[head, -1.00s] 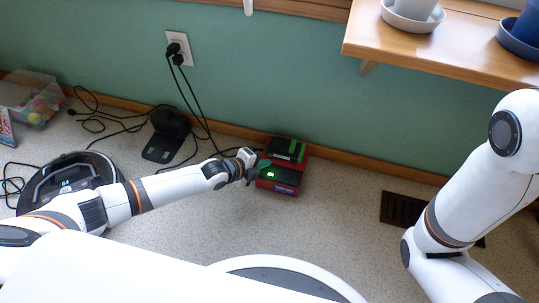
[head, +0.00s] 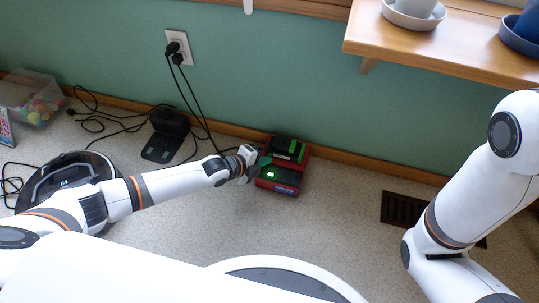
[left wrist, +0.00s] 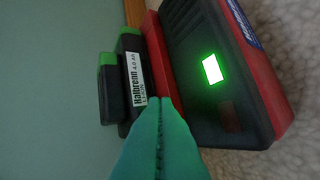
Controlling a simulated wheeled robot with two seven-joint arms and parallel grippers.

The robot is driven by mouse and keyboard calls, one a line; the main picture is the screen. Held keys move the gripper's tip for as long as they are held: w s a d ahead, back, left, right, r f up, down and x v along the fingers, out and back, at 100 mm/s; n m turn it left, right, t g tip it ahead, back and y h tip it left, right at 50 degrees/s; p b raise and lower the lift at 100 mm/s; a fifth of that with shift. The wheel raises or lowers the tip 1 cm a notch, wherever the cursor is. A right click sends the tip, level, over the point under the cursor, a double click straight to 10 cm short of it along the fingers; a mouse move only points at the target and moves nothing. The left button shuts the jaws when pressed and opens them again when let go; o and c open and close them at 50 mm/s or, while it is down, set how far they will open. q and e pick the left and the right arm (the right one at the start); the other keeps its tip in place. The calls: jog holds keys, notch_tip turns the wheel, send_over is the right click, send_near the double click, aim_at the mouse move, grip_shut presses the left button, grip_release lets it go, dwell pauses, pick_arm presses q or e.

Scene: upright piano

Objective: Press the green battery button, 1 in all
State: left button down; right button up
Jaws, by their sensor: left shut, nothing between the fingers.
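The red and black charger (head: 283,188) sits on the carpet near the wall, with a black and green battery (head: 289,150) at its back. The lit green button (head: 271,174) is on the charger's dark top. In the left wrist view the button (left wrist: 212,69) glows bright green, up and to the right of my fingertips. My left gripper (head: 264,162) is shut and empty, close beside the charger's left side. Its green fingers (left wrist: 161,100) point at the battery and charger and show apart from the button in that view; the exact gap is unclear. My right gripper is out of view.
A robot vacuum (head: 68,180) sits on the floor at left. A black dock (head: 165,135) and loose cables lie by the wall, below an outlet (head: 178,48). A wooden shelf (head: 440,50) with pots juts out at upper right. A dark floor vent (head: 402,208) lies right of the charger.

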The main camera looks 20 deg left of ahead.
pick_arm(q)
jog(key=shift+w, duration=0.4)
dwell(0.4)
jog(key=shift+s+r+p, duration=0.15)
jog(key=shift+s+p, duration=0.3)
jog(key=shift+s, duration=0.4)
